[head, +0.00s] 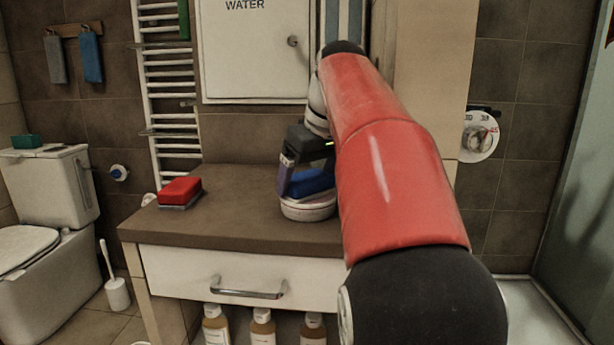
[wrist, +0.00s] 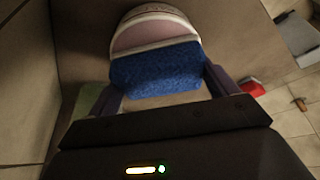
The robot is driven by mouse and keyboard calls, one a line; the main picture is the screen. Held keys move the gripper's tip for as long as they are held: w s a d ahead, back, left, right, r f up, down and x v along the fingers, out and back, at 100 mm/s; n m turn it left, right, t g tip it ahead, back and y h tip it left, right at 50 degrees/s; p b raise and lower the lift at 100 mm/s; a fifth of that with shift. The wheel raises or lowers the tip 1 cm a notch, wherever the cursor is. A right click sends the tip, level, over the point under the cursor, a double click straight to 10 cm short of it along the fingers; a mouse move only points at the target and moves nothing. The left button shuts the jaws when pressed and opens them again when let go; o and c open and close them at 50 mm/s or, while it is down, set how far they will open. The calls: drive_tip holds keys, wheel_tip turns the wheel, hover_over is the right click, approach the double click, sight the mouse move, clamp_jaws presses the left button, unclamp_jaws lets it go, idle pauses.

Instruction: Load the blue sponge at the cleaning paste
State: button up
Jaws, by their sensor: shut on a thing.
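The blue sponge (head: 311,182) is held between the fingers of my gripper (head: 300,184), which is shut on it. In the wrist view the sponge (wrist: 155,70) spans the space between the two purple fingers. The cleaning paste (head: 308,210) looks like a round, low white tub on the counter, directly below the sponge. In the wrist view the tub (wrist: 155,22) shows a pinkish top, and the sponge overlaps its near part. I cannot tell for certain whether the sponge touches the paste.
A red sponge (head: 180,189) lies on a grey holder at the counter's left. The brown counter (head: 235,215) is clear between it and the tub. A white cabinet (head: 255,60) hangs behind; a towel radiator (head: 167,100) is at the left. Several bottles (head: 262,327) stand below the drawer.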

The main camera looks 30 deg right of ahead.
sight(308, 176)
drive_tip(key=shift+r+p, duration=1.35)
drive_tip(key=shift+p, duration=0.05)
drive_tip(key=shift+r, duration=2.1)
